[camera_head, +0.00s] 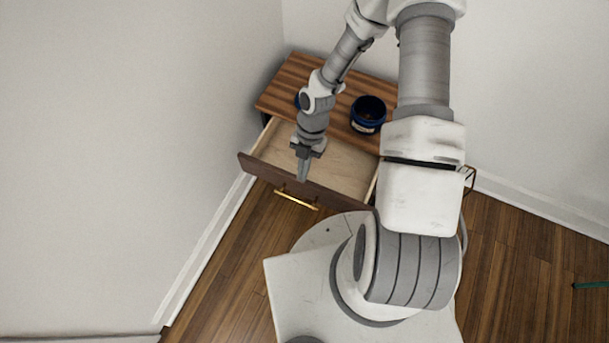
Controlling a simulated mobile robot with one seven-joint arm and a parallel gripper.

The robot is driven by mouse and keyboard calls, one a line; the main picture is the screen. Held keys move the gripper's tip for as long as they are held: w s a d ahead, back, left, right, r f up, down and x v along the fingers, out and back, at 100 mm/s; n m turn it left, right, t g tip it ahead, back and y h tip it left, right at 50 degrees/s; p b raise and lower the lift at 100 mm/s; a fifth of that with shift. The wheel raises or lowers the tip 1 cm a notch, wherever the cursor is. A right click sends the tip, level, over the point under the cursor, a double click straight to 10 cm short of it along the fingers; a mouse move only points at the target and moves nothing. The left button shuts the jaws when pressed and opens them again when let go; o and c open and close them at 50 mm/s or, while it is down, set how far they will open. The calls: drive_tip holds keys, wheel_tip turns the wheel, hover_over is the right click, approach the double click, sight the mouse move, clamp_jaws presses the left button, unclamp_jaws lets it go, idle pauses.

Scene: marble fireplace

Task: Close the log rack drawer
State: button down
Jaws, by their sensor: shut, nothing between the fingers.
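A wooden cabinet (287,84) with a striped wood top stands in the corner of the room. Its drawer is pulled out, showing a pale, empty-looking interior (345,168). The dark brown drawer front (261,170) has a brass bar handle (297,200) on its outer face. My gripper (303,176) is shut and points down at the drawer front, overlapping its top edge in the picture. I cannot tell whether it touches the front. My arm hides part of the cabinet top and the right end of the drawer.
A dark blue pot (368,114) stands on the cabinet top. Another blue item (297,101) is mostly hidden behind my arm. White walls close in left and behind. My base stands close in front of the drawer.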

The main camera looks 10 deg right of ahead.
sight(303, 185)
wheel_tip(303, 185, down, 9)
drive_tip(key=b, duration=0.3)
drive_tip(key=shift+r, duration=0.1)
drive_tip(key=shift+w+d+r+b, duration=0.1)
drive_tip(key=shift+w+d+b, duration=0.2)
drive_tip(key=shift+w, duration=0.1)
drive_tip(key=w+d+b, duration=0.2)
drive_tip(key=w+d, duration=0.8)
drive_tip(key=w, duration=0.2)
drive_tip(key=shift+w, duration=0.4)
drive_tip(key=shift+s+a, duration=0.1)
